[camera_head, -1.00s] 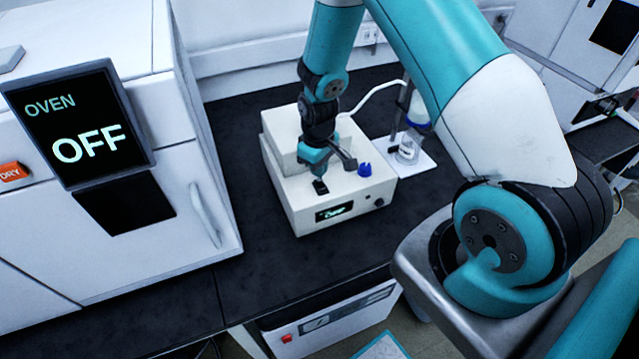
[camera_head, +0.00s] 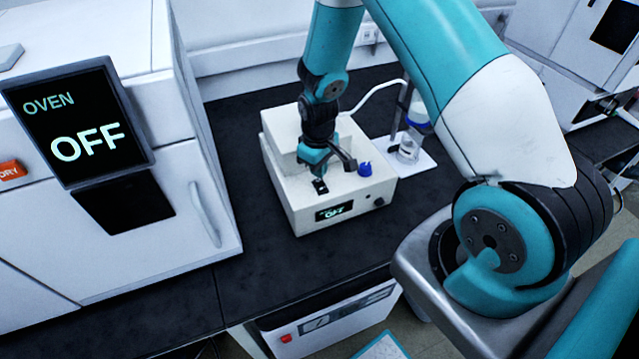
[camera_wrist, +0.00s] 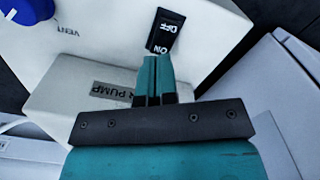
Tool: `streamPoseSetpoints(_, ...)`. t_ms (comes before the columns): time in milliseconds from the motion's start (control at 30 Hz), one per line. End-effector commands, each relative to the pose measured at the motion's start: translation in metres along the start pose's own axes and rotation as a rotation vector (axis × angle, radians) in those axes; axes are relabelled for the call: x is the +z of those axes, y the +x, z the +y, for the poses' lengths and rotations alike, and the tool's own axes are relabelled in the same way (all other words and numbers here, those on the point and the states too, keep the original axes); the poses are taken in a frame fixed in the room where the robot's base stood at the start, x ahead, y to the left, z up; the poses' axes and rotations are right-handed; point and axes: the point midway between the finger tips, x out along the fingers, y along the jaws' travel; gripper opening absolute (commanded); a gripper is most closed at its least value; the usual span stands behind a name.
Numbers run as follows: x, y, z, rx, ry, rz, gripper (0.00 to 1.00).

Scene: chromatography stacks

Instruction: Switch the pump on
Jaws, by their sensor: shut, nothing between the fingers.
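The pump (camera_head: 348,196) is a white box on the dark bench, with a small front display (camera_head: 334,211) that reads what looks like OFF. Its black rocker switch (camera_head: 320,187) is on the top face, near the front left. In the wrist view the switch (camera_wrist: 165,32) carries the words OFF and ON, with ON at the end nearer my gripper. My gripper (camera_wrist: 153,62) is shut and empty, with its fingertips at the ON end of the switch. I cannot tell whether they touch it. In the head view my gripper (camera_head: 317,174) is just above the switch.
A blue knob (camera_head: 364,169) marked VENT in the wrist view sits on the pump, right of my gripper. A bottle on a stand (camera_head: 408,150) is behind it. The oven (camera_head: 170,190) stands at left, its screen (camera_head: 80,125) reading OFF. Bare bench lies between oven and pump.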

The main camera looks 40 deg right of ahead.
Motion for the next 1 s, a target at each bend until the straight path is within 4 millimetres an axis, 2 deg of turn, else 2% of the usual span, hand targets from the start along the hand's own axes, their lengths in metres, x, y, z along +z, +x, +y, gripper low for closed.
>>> streamPoseSetpoints(1000,0.0,0.016,0.0,0.0,0.0,0.0,0.0)
